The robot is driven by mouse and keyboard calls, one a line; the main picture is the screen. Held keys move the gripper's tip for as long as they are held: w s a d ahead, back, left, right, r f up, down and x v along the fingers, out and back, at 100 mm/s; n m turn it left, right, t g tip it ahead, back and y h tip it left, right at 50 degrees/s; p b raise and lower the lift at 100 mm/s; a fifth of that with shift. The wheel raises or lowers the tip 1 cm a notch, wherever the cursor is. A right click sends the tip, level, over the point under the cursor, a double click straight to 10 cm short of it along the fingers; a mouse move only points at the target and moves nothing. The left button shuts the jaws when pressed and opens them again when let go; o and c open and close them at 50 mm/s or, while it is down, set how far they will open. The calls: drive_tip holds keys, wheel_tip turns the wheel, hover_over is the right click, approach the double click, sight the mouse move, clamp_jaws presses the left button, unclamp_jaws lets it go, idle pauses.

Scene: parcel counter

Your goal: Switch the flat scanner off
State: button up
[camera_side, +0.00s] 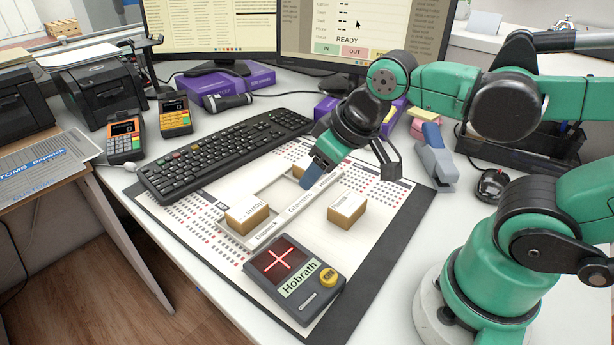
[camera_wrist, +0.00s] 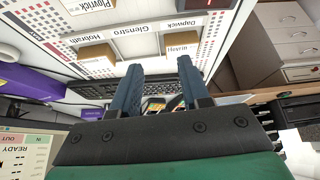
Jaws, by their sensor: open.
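The flat scanner (camera_side: 320,305) lies on the front of the counter mat, a dark grey box with a label reading "Hobrath". Its window (camera_side: 279,261) shows a lit red cross. A round yellow button (camera_side: 328,277) sits at its right corner; its lettering is too small to read surely. In the wrist view only a dark edge of the scanner (camera_wrist: 198,4) with some red shows at the top. My gripper (camera_side: 313,178) is open and empty, above the mat behind the scanner and apart from it. Its two blue fingers also show in the wrist view (camera_wrist: 158,75).
A keyboard (camera_side: 225,152) and card terminals (camera_side: 124,141) lie to the left. A blue-grey stapler (camera_side: 436,160) stands right. Clear mat lies right of the scanner.

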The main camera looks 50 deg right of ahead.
sight(329, 276)
drive_tip(key=s+a+n+g, duration=0.1)
drive_tip(key=s+a+g, duration=0.1)
drive_tip(key=s+a+n+g, duration=0.1)
drive_tip(key=s+a, duration=0.1)
drive_tip(key=s+a+n+g, duration=0.2)
drive_tip(key=shift+s+f+g, duration=0.25)
drive_tip(key=shift+f+g, duration=0.05)
clamp_jaws()
drive_tip(key=shift+s+f, duration=0.1)
drive_tip(key=shift+f, duration=3.7)
